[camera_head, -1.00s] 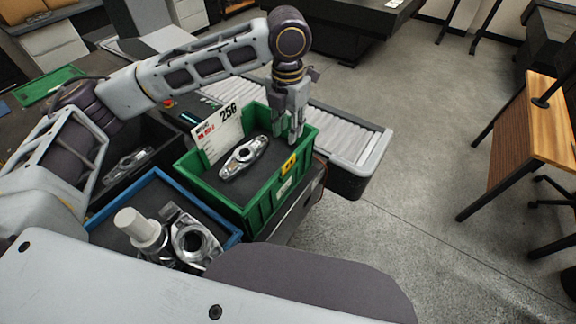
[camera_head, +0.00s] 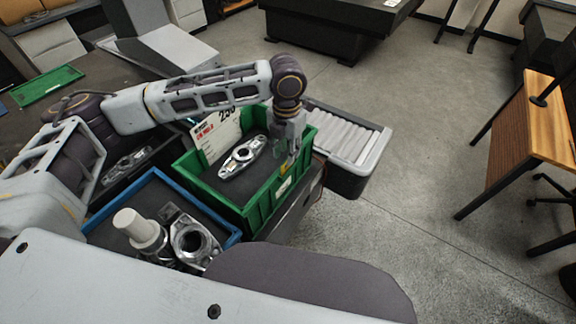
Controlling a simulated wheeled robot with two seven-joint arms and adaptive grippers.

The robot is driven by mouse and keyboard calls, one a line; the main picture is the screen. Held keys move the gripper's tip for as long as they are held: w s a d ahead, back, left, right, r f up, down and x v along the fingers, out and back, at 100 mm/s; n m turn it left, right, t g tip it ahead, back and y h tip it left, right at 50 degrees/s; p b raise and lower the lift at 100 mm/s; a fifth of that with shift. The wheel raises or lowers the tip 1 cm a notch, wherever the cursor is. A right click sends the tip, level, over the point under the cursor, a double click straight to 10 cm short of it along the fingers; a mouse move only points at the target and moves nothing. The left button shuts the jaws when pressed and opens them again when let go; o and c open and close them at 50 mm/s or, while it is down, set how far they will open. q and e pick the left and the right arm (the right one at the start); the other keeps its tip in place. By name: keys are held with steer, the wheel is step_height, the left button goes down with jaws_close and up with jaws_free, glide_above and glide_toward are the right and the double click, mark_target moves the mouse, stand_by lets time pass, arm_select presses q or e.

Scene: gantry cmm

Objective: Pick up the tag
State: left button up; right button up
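A small yellow tag (camera_head: 284,169) is at the near right wall of the green bin (camera_head: 263,213). Only a little of it shows, as my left gripper (camera_head: 288,160) covers most of it. The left gripper points down at the bin's right side, its fingertips at the tag. I cannot tell whether the fingers touch it or have closed on it. A white card (camera_head: 216,140) with large print stands at the bin's back left, and a metal part (camera_head: 243,158) lies inside the bin. My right gripper is not in view.
A blue-rimmed tray (camera_head: 128,196) holding metal parts and a white cylinder (camera_head: 137,226) is to the near left. A wooden desk (camera_head: 541,115) is far right, with open floor between.

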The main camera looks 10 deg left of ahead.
arm_select(q)
steer(key=shift+f, duration=0.1)
steer(key=shift+d+f, duration=0.15)
steer(key=shift+f, duration=2.4)
jaws_close()
